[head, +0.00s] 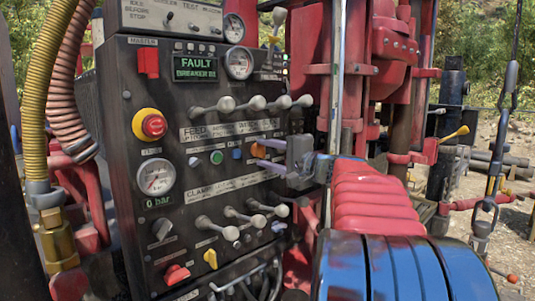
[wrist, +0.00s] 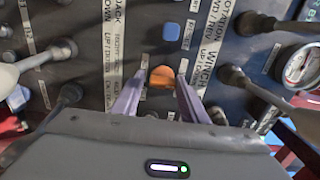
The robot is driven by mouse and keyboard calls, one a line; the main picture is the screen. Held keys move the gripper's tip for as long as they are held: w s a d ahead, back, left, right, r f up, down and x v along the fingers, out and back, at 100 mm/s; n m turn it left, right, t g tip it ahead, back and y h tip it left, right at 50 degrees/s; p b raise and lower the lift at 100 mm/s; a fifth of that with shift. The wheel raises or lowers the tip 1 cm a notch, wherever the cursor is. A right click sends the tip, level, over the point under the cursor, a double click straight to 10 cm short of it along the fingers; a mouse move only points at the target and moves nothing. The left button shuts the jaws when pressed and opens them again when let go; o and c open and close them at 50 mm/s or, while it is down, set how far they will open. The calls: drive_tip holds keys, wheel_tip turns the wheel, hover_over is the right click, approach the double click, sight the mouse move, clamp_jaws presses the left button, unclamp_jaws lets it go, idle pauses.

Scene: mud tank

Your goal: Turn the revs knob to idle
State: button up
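An orange knob (head: 258,150) sits on the dark control panel (head: 130,185), right of a green button and a small blue control. In the wrist view the orange knob (wrist: 161,77) lies between my two purple fingers. I cannot read a revs or idle label beside it, or tell which way it points. My gripper (head: 268,154) reaches in from the right, with its fingertips at the knob. In the wrist view my gripper (wrist: 163,70) is open, with a narrow gap showing on each side of the knob; contact is not clear.
Ball-ended levers stand above (head: 257,103) and below (head: 245,215) the knob, close to my gripper. A red emergency button (head: 154,126) and a pressure gauge (head: 155,177) are at left. The screen (head: 195,69) reads FAULT. A light vertical pole (head: 335,80) stands near my arm.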

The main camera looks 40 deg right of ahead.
drive_tip(key=o, duration=0.3)
drive_tip(key=shift+o, duration=0.3)
drive_tip(key=shift+d+r, duration=0.1)
drive_tip(key=shift+s, duration=0.1)
drive_tip(key=s, duration=1.3)
drive_tip(key=shift+s+d, duration=0.2)
drive_tip(key=shift+s, duration=0.1)
